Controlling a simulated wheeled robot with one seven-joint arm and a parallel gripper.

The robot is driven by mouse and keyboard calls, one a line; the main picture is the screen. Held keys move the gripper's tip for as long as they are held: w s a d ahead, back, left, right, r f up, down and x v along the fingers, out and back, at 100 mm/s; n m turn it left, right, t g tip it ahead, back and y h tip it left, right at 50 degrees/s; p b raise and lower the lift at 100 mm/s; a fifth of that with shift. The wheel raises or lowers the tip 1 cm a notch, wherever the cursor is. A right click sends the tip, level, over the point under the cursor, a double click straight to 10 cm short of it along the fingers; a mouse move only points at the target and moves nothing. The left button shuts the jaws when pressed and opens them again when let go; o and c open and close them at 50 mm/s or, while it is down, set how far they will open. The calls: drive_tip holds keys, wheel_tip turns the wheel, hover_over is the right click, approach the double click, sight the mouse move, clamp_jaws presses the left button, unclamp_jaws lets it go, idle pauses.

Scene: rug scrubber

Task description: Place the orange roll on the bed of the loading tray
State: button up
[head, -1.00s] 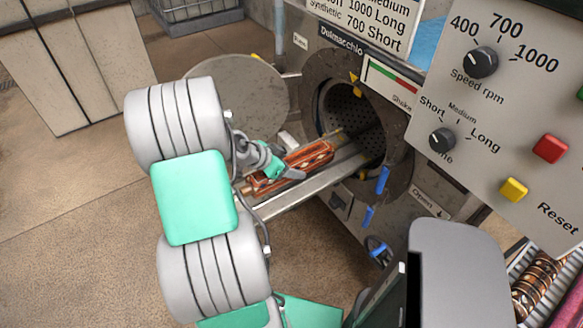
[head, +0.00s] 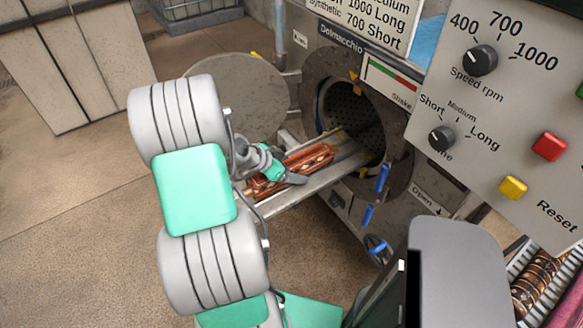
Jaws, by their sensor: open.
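The orange roll (head: 309,157) is a patterned, rolled rug. It lies lengthwise on the loading tray (head: 313,186), a long metal tray that runs into the round drum opening of the machine. My gripper (head: 293,178) is open at the roll's near side, just over the tray. I cannot tell whether the fingers touch the roll.
The drum opening (head: 352,115) is open, its round door (head: 236,97) swung to the left. A control panel (head: 500,110) with knobs and buttons stands at the right. Blue-handled levers (head: 382,178) sit below the drum. Other rolls (head: 538,282) lie in a rack at lower right.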

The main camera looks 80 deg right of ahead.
drive_tip(key=shift+r+p, duration=0.3)
drive_tip(key=shift+r, duration=0.05)
drive_tip(key=b+v, duration=0.1)
drive_tip(key=v, duration=1)
drive_tip(key=shift+w+a+r+b, duration=0.2)
drive_tip(key=shift+w+a+b, duration=0.1)
drive_tip(key=shift+b, duration=0.1)
drive_tip(key=w+a+n+t, duration=0.4)
drive_tip(key=w+a+n, duration=0.4)
drive_tip(key=w, duration=0.4)
drive_tip(key=w+a+r+n+t+y, duration=0.15)
drive_tip(key=w+a+n, duration=0.25)
drive_tip(key=a, duration=0.5)
drive_tip(key=w+a+r+n+t+y, duration=0.1)
drive_tip(key=w+a+n+t+y, duration=0.2)
drive_tip(key=a, duration=0.5)
drive_tip(key=a+r+n+y, duration=0.2)
drive_tip(key=a+n, duration=0.9)
drive_tip(key=a, duration=0.5)
drive_tip(key=shift+s+t, duration=0.4)
drive_tip(key=shift+t, duration=0.05)
